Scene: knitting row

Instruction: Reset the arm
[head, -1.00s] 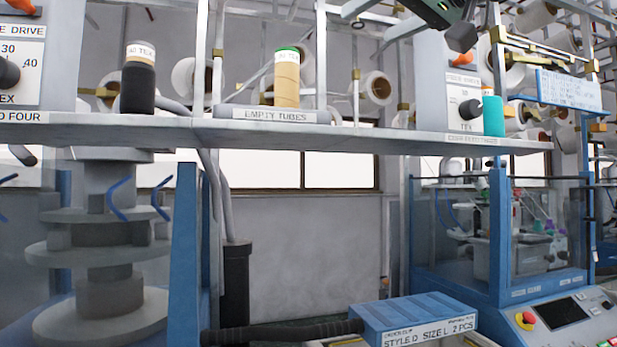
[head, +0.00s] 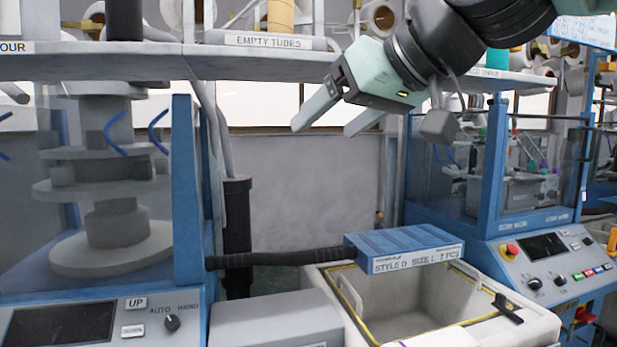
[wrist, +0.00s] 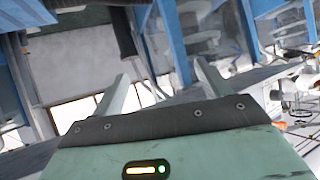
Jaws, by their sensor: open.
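My gripper (head: 333,120) shows in the head view, below and in front of the shelf at upper right of centre. Its two grey fingers are spread apart and point down to the left, with nothing between them. In the wrist view my gripper (wrist: 158,85) also shows its two fingers apart and empty. The fingers appear clear of the shelf and the machines, though the exact gap cannot be told.
A shelf (head: 120,62) crosses the view, with an empty tubes label (head: 270,42) and a tan tube (head: 281,16). Below are an open bin (head: 390,290), a blue box (head: 400,243) and a control panel (head: 540,270). Glass-sided machines stand left and right.

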